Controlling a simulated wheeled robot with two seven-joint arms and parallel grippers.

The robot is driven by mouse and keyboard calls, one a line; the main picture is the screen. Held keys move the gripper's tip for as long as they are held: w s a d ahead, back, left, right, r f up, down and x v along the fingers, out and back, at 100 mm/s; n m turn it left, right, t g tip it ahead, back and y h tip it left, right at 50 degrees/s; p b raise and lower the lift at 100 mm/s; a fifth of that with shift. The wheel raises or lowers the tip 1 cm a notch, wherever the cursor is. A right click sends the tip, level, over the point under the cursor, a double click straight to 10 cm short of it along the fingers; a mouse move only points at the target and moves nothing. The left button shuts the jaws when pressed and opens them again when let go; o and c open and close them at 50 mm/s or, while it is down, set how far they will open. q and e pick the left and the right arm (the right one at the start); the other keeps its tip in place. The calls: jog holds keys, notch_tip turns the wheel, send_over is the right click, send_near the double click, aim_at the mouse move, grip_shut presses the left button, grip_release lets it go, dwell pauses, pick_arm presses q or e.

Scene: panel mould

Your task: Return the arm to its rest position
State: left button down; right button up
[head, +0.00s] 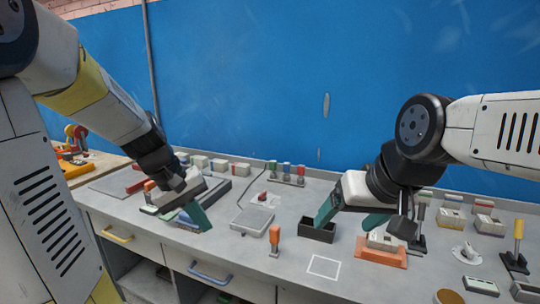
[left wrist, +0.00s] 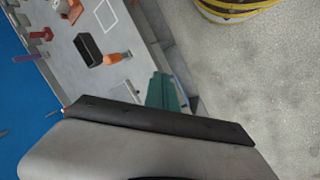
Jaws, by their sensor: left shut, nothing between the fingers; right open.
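My left gripper (head: 197,214) is shut and empty, its green fingers pointing down over the front left part of the grey bench (head: 225,240). In the left wrist view its fingers (left wrist: 162,92) show together near the bench's front edge. My right gripper (head: 350,217) is open, its two green fingers apart. One finger is by the black open box (head: 317,233), the other above a light grey part on an orange block (head: 380,256). I cannot tell whether either finger touches anything.
A flat grey plate (head: 251,221) and a white square outline (head: 323,267) are on the bench. Several small devices crowd the right side. A blue wall (head: 270,80) rises behind.

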pick_arm(q)
jog(key=s+d+r+m+t+y, duration=0.1)
jog(key=s+r+m+t, duration=0.3)
jog(key=s+r, duration=0.4)
jog(key=s+m, duration=0.1)
jog(key=s, duration=0.2)
jog(key=shift+d+y, duration=0.4)
